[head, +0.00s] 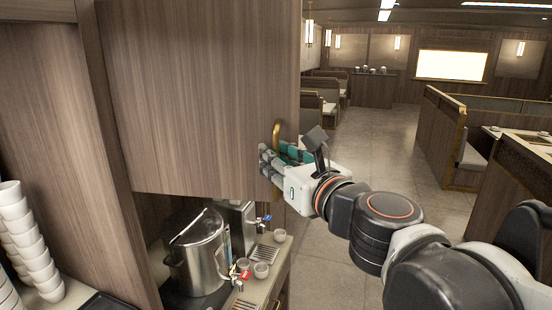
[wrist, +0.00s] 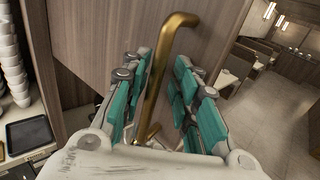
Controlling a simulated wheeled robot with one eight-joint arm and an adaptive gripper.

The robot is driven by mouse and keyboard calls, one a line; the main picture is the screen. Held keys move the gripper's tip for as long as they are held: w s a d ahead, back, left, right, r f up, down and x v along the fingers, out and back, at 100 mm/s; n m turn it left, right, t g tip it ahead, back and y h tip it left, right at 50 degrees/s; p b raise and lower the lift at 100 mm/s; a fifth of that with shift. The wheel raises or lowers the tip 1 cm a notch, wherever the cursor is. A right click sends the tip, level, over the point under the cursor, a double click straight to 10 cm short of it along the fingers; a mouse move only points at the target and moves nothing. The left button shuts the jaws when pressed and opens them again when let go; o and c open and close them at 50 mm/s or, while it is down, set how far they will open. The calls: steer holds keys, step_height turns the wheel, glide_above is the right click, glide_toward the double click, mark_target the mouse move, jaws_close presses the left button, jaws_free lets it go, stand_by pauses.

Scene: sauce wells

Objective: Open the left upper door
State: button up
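The wooden upper door (head: 195,95) fills the left half of the head view. Its grain runs vertically and its lower edge hangs above a counter. A curved brass handle (head: 277,133) is near its right edge. My gripper (head: 279,158) is at this handle, overlapping its lower part. In the wrist view, the brass handle (wrist: 157,75) stands between the two green-padded fingers of my gripper (wrist: 164,68). The fingers are apart, with a clear gap on the right of the handle. The left finger is close to it; contact cannot be told.
Below the door, a metal urn (head: 197,255) and small cups (head: 261,270) stand on the counter (head: 283,262). Stacked white cups (head: 22,240) are at the far left. Open floor (head: 355,165) and booths (head: 322,95) lie to the right.

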steer(key=shift+a, duration=0.2)
steer(key=v, duration=1.2)
steer(key=shift+f, duration=0.15)
stand_by(0.4)
step_height(320, 180, down, 30)
steer(key=s+d+n+g+h+b, duration=0.1)
steer(key=d+n+g+h+b, duration=0.2)
steer(key=n+b, duration=1.45)
steer(key=s+d+f+n+g+h+b, duration=0.1)
steer(key=d+f+n+b, duration=0.3)
steer(key=f, duration=0.5)
steer(key=s+d+f+n+g+h+b, duration=0.1)
steer(key=d+f+n+g+h+b, duration=0.1)
steer(key=f, duration=0.7)
steer(key=s+d+f+n+g+h+b, duration=0.1)
steer(key=d+f+n+g+h+b, duration=0.1)
steer(key=d+f+n+b, duration=0.4)
step_height(320, 180, down, 3)
steer(key=d+h+b, duration=0.1)
steer(key=d+b, duration=0.1)
steer(key=b, duration=0.1)
steer(key=shift+s+d+h, duration=0.3)
steer(key=shift+s+h, duration=0.05)
steer(key=shift+h, duration=0.05)
